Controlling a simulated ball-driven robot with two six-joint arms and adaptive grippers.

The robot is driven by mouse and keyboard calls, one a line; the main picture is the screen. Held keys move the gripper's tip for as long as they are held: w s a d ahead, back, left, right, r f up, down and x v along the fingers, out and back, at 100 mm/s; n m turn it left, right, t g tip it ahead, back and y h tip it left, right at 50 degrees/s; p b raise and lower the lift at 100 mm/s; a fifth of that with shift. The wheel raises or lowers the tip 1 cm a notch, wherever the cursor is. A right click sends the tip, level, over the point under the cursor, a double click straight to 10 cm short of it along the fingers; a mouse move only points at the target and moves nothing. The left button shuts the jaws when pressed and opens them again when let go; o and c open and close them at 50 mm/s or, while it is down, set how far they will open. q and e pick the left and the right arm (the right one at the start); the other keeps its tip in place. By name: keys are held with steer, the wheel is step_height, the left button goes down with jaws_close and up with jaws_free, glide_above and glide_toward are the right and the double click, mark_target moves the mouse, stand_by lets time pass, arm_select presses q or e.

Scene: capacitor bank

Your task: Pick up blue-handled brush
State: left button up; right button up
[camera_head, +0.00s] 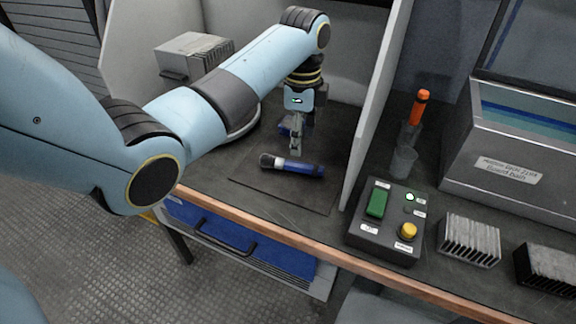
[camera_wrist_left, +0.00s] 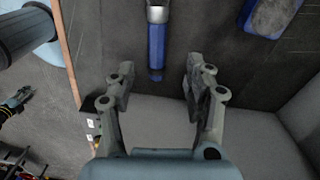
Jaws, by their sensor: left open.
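The blue-handled brush (camera_head: 298,168) lies on a dark mat on the bench, its dark bristle end to the left and its handle to the right. My left gripper (camera_head: 295,148) is open and points down just above and behind the brush. In the left wrist view, the brush handle (camera_wrist_left: 157,45) runs between the two open fingers of the left gripper (camera_wrist_left: 157,78), with the silver ferrule at the top edge. The fingers show clear gaps to the handle on both sides. The height between fingertips and brush is hard to tell.
A blue block with a brownish face (camera_wrist_left: 270,15) lies near the brush. Grey partition walls stand left and right of the bay (camera_head: 375,105). Right of it are a control box (camera_head: 387,222) with green and yellow buttons, clear cups (camera_head: 402,162), an orange-handled tool (camera_head: 419,106) and finned blocks (camera_head: 469,240).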

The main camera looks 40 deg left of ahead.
mark_target(298, 163)
arm_select(q)
step_height(298, 163, down, 2)
steer(key=shift+f, duration=0.25)
steer(key=f, duration=0.3)
steer(key=f+b, duration=0.1)
steer(key=f, duration=0.1)
steer(key=shift+s+f, duration=0.2)
steer(key=shift+s, duration=0.05)
jaws_close()
